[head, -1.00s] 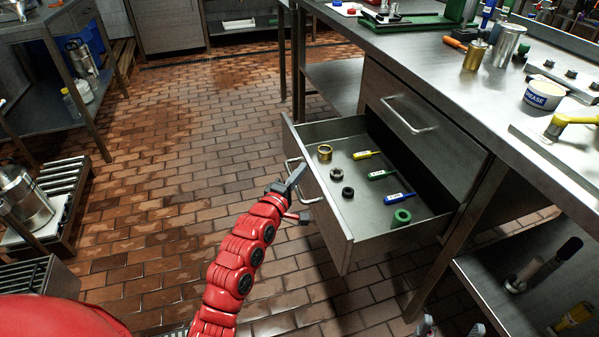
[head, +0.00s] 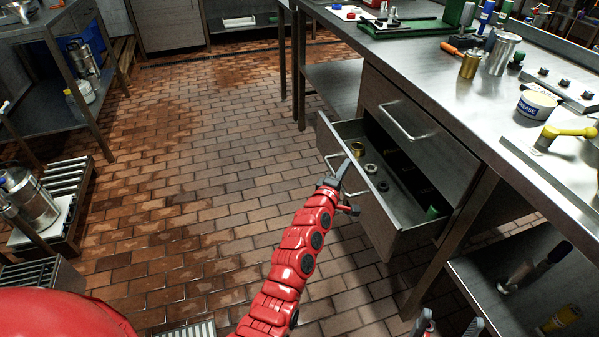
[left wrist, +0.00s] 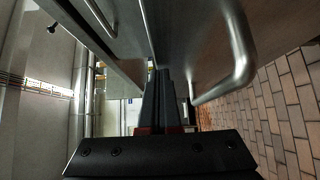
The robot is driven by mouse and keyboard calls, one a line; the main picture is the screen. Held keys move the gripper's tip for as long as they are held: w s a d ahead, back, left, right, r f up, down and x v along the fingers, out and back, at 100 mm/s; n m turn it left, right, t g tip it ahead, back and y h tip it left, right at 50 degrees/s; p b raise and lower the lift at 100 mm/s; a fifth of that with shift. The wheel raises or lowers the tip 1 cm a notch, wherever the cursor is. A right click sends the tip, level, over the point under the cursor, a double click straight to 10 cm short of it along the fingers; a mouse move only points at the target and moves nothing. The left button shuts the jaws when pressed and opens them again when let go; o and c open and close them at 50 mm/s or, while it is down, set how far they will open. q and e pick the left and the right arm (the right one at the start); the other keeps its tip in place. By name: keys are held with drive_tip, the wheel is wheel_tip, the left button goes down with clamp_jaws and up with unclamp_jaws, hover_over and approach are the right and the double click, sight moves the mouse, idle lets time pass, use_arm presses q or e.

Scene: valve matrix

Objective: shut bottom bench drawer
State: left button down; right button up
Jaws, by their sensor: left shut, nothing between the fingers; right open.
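The bottom bench drawer (head: 384,229) stands partly open below the shut upper drawer (head: 416,112). Inside it a brass ring (head: 357,149), darker rings (head: 371,168) and a green ring (head: 432,212) show; its back part is in shadow. My left gripper (head: 343,171) is shut and empty at the drawer's front, beside its bar handle (head: 331,162). In the left wrist view the shut fingers (left wrist: 165,85) lie close along the drawer front, with the handle (left wrist: 238,55) to their right; contact is unclear. My right gripper (head: 449,326) is open at the bottom edge, its fingertips apart.
The steel bench top (head: 440,62) holds a grease tub (head: 537,104), a brass cylinder (head: 470,64) and a yellow-handled valve (head: 567,132). A lower shelf (head: 490,285) with tools is at the right. The tiled floor (head: 200,190) left of the drawer is clear.

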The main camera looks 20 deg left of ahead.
use_arm(q)
drive_tip(key=w+d+b, duration=0.1)
drive_tip(key=w+d, duration=0.6)
drive_tip(key=d, duration=0.3)
drive_tip(key=shift+w+d, duration=0.15)
drive_tip(key=shift+d, duration=0.2)
